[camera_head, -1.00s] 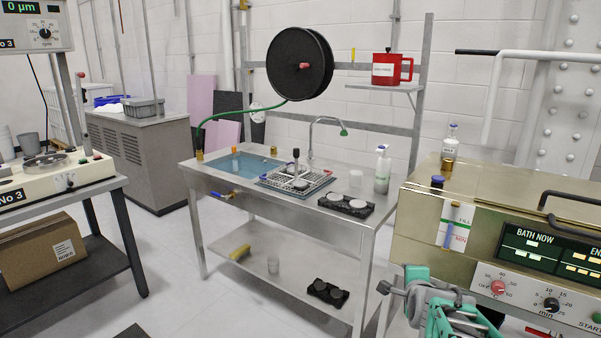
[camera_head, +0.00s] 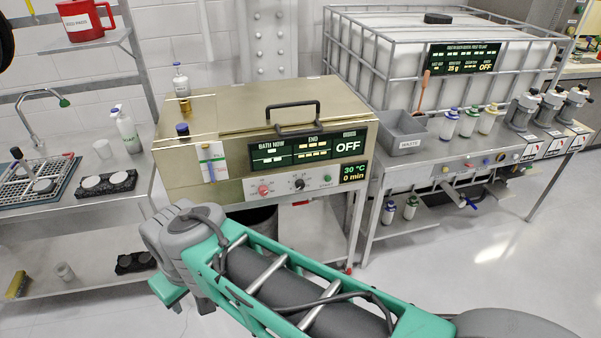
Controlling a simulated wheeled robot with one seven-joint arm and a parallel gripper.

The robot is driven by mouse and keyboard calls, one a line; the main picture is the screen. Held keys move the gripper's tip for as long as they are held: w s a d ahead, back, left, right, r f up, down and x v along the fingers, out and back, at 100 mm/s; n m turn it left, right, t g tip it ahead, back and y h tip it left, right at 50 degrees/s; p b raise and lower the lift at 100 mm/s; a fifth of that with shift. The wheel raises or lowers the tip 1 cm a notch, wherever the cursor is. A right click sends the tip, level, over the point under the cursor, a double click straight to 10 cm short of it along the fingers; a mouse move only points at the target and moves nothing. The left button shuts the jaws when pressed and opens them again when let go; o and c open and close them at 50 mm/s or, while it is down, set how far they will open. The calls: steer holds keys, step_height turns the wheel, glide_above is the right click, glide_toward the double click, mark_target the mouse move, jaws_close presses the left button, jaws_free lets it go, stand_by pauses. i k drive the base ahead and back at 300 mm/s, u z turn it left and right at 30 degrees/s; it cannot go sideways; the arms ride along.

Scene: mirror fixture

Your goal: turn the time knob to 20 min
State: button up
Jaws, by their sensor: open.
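The time knob (camera_head: 299,184) is a small black dial on the pale front strip of the gold bath unit (camera_head: 205,108). It sits between a red knob (camera_head: 264,190) on its left and a green start button (camera_head: 327,179) on its right. The knob's pointer is too small to read. My green and grey arm crosses the foreground below the unit. I cannot make out my gripper's fingertips in this view, and nothing touches the knob.
A black handle (camera_head: 293,104) stands on the unit's lid. To the right is a bench with a grey waste bin (camera_head: 405,130), several bottles and grinders. To the left is a metal sink table (camera_head: 75,212) with a rack. Open floor (camera_head: 480,265) lies at the right.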

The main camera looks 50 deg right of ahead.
mark_target(299, 184)
steer(key=z, duration=2.05)
steer(key=k, duration=1.25)
steer(key=u, duration=0.55)
steer(key=i, duration=0.9)
steer(key=u, duration=0.85)
